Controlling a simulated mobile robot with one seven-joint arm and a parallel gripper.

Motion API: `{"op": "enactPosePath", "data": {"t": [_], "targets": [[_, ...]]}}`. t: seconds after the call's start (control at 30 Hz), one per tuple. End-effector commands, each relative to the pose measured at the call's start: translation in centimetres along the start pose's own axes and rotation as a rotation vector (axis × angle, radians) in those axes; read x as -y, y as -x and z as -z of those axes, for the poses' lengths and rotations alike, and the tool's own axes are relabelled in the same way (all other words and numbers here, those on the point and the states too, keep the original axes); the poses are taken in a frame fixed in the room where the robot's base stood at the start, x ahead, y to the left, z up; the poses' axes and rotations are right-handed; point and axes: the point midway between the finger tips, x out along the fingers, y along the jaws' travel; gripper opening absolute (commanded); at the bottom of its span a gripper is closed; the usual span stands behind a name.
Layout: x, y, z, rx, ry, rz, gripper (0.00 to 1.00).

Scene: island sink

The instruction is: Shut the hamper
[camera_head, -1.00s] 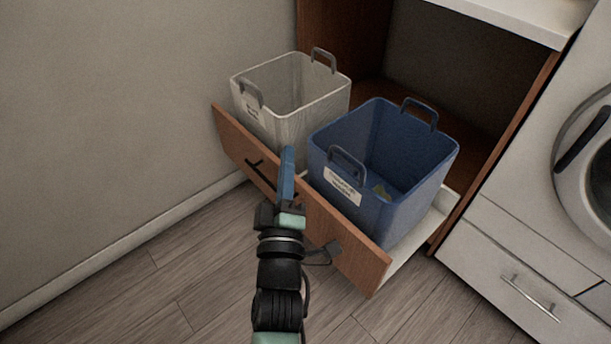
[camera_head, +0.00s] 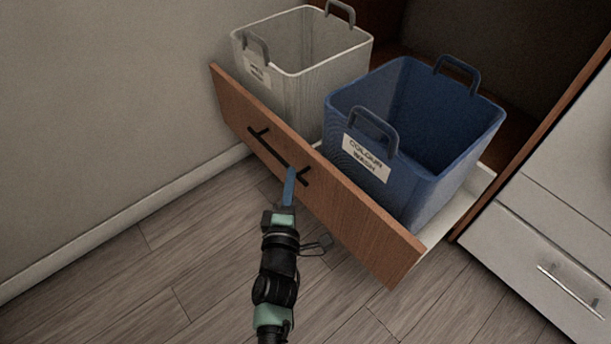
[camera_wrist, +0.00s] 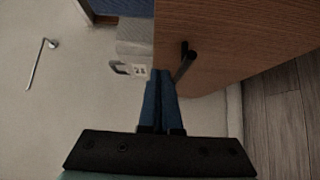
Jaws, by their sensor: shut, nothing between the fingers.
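The hamper is a pull-out unit with a brown wooden front (camera_head: 350,215), and it stands open from its cabinet. A black bar handle (camera_head: 270,150) is on the front. It holds a white basket (camera_head: 300,95) and a blue basket (camera_head: 425,130) with a "colour wash" label. My gripper (camera_head: 291,172) is shut and empty, with its blue fingers by the right end of the handle. I cannot tell if they touch the front. The wrist view shows the fingertips (camera_wrist: 160,74) beside the wooden front (camera_wrist: 225,40), near the black handle (camera_wrist: 186,62).
The cabinet opening (camera_head: 530,60) lies behind the hamper. White drawers (camera_head: 550,275) with a metal handle stand at the right. A grey wall (camera_head: 100,90) is close on the left. The wood floor (camera_head: 190,270) in front is clear.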

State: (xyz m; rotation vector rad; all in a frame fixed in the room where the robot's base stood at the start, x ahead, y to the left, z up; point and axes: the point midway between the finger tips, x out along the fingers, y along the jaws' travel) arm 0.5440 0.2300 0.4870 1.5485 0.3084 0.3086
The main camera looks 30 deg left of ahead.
Motion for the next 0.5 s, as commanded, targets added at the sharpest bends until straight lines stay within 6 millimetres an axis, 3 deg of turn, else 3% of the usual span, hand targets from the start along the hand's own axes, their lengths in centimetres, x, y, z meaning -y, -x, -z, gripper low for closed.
{"op": "enactPosePath", "data": {"t": [0.23, 0.5], "targets": [[0.4, -1.9, -2.0, 0.002, -0.001, -0.002, 0.00], [0.0, -2.8, -2.9, 0.001, -0.001, -0.001, 0.00]]}}
